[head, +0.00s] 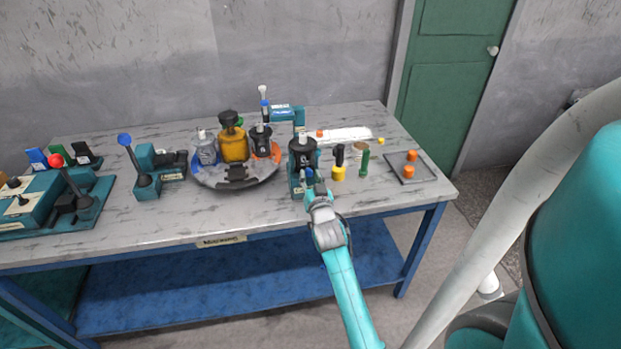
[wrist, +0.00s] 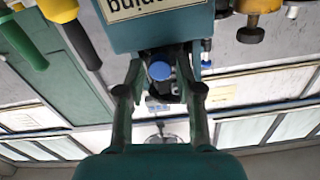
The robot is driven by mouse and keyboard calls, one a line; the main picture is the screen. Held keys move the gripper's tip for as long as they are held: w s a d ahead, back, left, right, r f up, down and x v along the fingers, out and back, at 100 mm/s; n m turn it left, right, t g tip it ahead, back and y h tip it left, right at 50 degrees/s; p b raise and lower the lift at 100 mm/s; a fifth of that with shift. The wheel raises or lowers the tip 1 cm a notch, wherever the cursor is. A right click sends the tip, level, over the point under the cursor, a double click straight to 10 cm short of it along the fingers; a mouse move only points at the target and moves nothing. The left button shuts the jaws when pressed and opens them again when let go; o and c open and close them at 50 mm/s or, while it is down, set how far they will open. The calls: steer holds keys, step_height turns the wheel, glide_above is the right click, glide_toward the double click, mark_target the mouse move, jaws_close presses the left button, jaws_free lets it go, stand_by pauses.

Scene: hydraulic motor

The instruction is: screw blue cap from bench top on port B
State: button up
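The hydraulic motor, with a black top (head: 302,151) and a teal body (head: 296,184), stands near the front edge of the bench. Its teal block with a label (wrist: 160,30) fills the top of the wrist view. My gripper (head: 313,190) reaches to the motor's front side. In the wrist view my gripper (wrist: 160,78) has its fingers closed in around the round blue cap (wrist: 159,70), which sits centred between dark pads against the block. The cap also shows as a small blue spot (head: 309,173) in the head view. Port B and the cap's seating are hidden.
A round tray (head: 236,183) with bottles and a yellow jar (head: 233,147) stands left of the motor. Yellow-black (head: 338,171) and green (head: 364,162) tools stand right of it. A square tray (head: 395,176) with orange caps lies at the right end.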

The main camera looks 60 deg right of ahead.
steer(key=shift+s+a, duration=0.2)
steer(key=n, duration=1)
stand_by(0.6)
jaws_close()
